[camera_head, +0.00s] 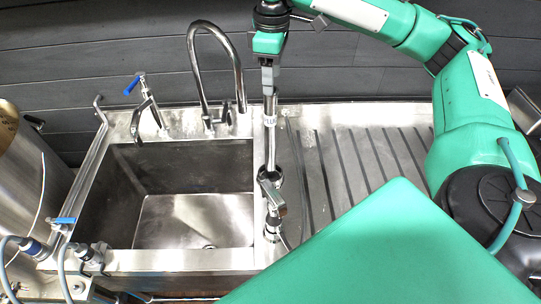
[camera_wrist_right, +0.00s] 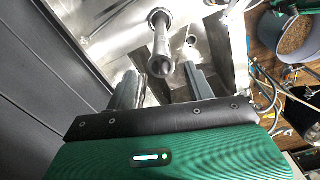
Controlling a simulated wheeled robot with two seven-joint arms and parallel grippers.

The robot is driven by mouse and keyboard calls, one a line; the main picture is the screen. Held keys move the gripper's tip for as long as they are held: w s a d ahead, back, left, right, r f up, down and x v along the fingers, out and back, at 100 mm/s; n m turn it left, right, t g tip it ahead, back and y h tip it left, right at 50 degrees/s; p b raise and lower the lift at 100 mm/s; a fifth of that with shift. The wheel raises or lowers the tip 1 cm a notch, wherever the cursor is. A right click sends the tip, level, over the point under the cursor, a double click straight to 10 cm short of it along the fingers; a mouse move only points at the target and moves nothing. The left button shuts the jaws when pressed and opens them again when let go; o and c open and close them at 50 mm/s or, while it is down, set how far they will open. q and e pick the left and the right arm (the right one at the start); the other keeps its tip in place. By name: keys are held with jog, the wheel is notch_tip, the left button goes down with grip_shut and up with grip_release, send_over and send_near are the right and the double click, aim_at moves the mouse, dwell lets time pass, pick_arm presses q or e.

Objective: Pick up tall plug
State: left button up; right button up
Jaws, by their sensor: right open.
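The tall plug (camera_head: 270,140) is a slim metal tube standing upright on the strip between the sink basin and the ridged drainboard. In the right wrist view the tall plug (camera_wrist_right: 162,45) shows its open top end facing the camera, with a round flange at its far end. My right gripper (camera_head: 269,82) is above the plug's top, pointing down. In the wrist view my right gripper (camera_wrist_right: 162,85) is open, with its two fingers apart and the plug's top end seen between them. I cannot tell whether the fingertips reach past the top. My left gripper is not in view.
The sink basin (camera_head: 195,220) lies left of the plug, with a curved tap (camera_head: 193,55) and a blue-handled tap (camera_head: 148,105) behind it. A metal fitting (camera_head: 272,195) stands close to the plug's base. The drainboard (camera_head: 345,160) on the right is clear.

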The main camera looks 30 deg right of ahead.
notch_tip(320, 180, down, 5)
jog(key=shift+a+r+p, duration=0.1)
jog(key=shift+p, duration=0.45)
grip_shut()
jog(key=shift+r, duration=0.1)
